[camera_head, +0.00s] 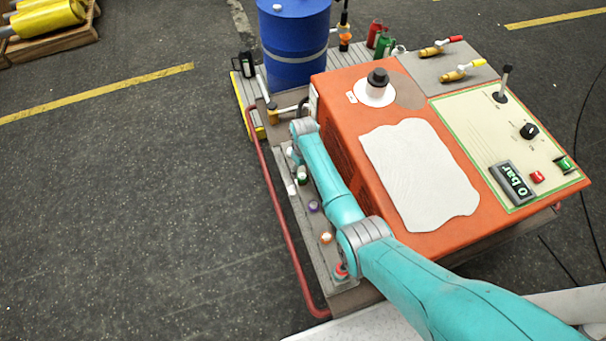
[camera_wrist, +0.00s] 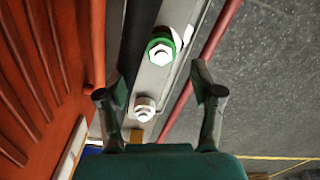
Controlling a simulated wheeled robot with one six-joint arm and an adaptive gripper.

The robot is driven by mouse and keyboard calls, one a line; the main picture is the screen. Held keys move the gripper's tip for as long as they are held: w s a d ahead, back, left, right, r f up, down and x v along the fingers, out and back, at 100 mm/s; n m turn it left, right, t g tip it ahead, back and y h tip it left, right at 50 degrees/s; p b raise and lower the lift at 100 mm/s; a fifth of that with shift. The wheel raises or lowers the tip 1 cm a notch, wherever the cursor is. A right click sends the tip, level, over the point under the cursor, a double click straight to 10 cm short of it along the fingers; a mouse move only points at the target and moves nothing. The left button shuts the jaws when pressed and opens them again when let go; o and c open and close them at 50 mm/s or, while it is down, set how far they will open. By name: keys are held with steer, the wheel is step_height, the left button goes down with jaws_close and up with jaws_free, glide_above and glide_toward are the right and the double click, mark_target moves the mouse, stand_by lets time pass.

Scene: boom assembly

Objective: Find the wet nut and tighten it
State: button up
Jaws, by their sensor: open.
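My gripper (camera_wrist: 157,92) is open in the wrist view, its fingers apart on either side of a grey rail. A nut with a green collar (camera_wrist: 162,52) sits on the rail beyond the fingertips. A nut with a whitish collar (camera_wrist: 145,108) lies between the fingers in the picture, and I see no contact. In the head view, fittings with green (camera_head: 302,175), purple (camera_head: 314,206), orange (camera_head: 326,237) and red (camera_head: 341,270) collars line the machine's left ledge. No wetness is clear on any nut. My arm hides part of this ledge.
A red rail (camera_head: 279,215) runs along the ledge's outer side. A blue drum (camera_head: 294,45) stands at the far end.

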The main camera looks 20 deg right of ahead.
mark_target(302, 177)
steer(key=shift+a+f, duration=0.1)
steer(key=shift+f, duration=2.5)
steer(key=c, duration=1.1)
steer(key=shift+c, duration=0.2)
steer(key=shift+m, duration=0.3)
steer(key=m, duration=0.4)
steer(key=shift+s+m, duration=0.1)
steer(key=shift+m, duration=2.4)
